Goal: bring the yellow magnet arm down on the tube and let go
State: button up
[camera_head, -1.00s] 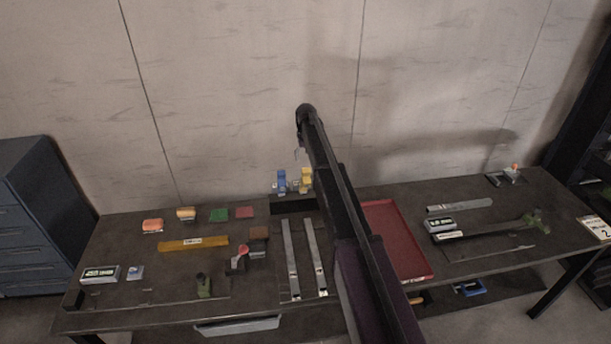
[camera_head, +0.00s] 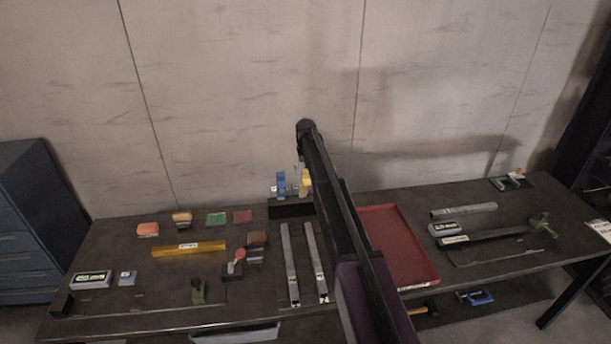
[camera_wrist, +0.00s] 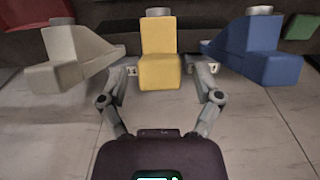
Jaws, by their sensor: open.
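The yellow magnet arm (camera_wrist: 159,55) is in the middle of the wrist view, a yellow block with a grey cap. It stands between a white arm (camera_wrist: 72,57) and a blue arm (camera_wrist: 256,52). My gripper (camera_wrist: 172,70) is open, with one finger on each side of the yellow block's lower end. I cannot tell whether either finger touches it. In the head view the yellow arm (camera_head: 305,182) stands beside the blue arm (camera_head: 280,184) at the table's back edge, partly hidden by my arm.
Two metal rails (camera_head: 290,265) lie on the table (camera_head: 130,310) in front of the coloured arms. A red tray (camera_head: 400,240) lies to the right. A yellow bar (camera_head: 188,250) and several small blocks lie to the left. A wall stands behind the table.

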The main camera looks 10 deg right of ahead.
dwell(0.3)
jog(key=c, duration=1)
jog(key=shift+a, duration=0.1)
jog(key=shift+s, duration=0.1)
